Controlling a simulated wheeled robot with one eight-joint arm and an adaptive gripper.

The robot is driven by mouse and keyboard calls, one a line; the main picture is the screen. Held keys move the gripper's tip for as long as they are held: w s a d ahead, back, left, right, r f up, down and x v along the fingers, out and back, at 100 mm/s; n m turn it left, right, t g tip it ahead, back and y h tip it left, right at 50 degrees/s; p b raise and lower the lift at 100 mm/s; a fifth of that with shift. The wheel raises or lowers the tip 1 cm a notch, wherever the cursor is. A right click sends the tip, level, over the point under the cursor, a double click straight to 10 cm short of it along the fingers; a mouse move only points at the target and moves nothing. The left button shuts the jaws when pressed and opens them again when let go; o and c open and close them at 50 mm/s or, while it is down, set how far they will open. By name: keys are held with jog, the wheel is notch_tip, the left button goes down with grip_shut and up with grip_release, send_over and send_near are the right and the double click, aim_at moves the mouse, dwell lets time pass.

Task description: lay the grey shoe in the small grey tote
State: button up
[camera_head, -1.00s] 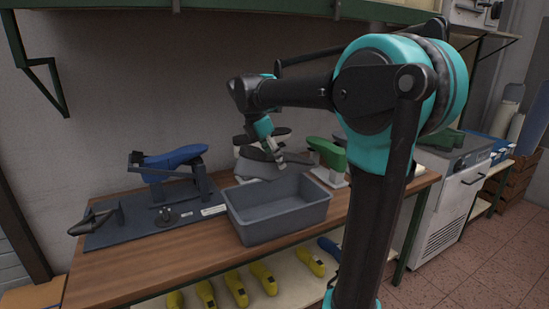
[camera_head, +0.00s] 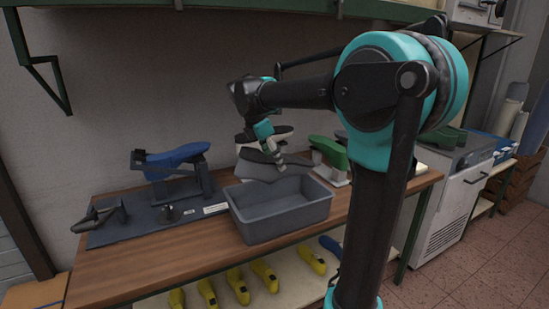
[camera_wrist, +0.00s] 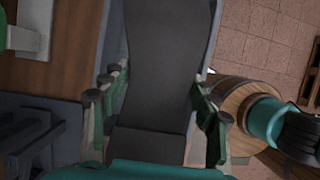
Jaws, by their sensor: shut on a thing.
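My gripper (camera_head: 276,158) is shut on the grey shoe (camera_head: 258,166), just above the back part of the small grey tote (camera_head: 282,228). In the head view, the tote's front wall and part of its bare inside floor show. In the wrist view the dark grey shoe (camera_wrist: 165,65) fills the middle, with the gripper's fingers (camera_wrist: 155,105) on both sides of it. I cannot tell whether the shoe touches the tote's back rim.
A blue last on a stand (camera_head: 172,157) is at the left of the table. A green last (camera_head: 328,151) stands behind the tote, to the right. Yellow lasts (camera_head: 237,286) lie on the lower shelf. Bare tabletop (camera_head: 160,262) lies left of the tote.

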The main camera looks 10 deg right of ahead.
aim_at(261, 152)
jog(key=shift+f, duration=3.15)
jog(key=o, duration=1.5)
jog(key=shift+r, duration=0.1)
jog(key=v, duration=1.1)
jog(key=shift+s+a+r, duration=0.1)
jog(key=shift+a+r, duration=0.05)
jog(key=shift+r, duration=0.2)
jog(key=shift+s, duration=0.1)
